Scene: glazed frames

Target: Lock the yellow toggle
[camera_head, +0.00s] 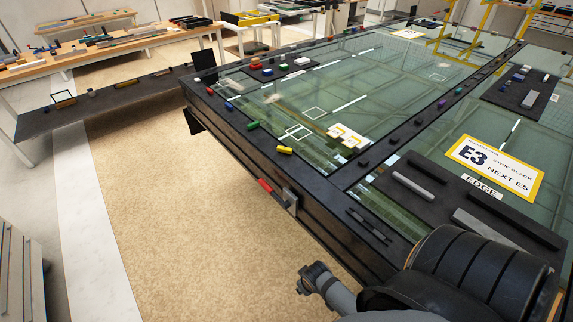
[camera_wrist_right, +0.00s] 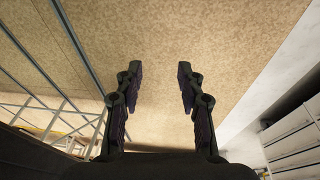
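The yellow toggle (camera_head: 285,150) is a small yellow piece on the dark near edge of the large glazed frame (camera_head: 240,130) in the head view. It is too small to tell its locked or unlocked position. My right gripper (camera_wrist_right: 158,72) shows in the right wrist view with its two dark fingers spread apart and nothing between them. It is over the tan floor, and the toggle is not in that view. My left gripper is in neither view.
A red-handled latch (camera_head: 270,188) is on the frame's side. A sign marked E3 (camera_head: 495,165) lies on the glass at right. The tan floor (camera_head: 170,200) at left is clear.

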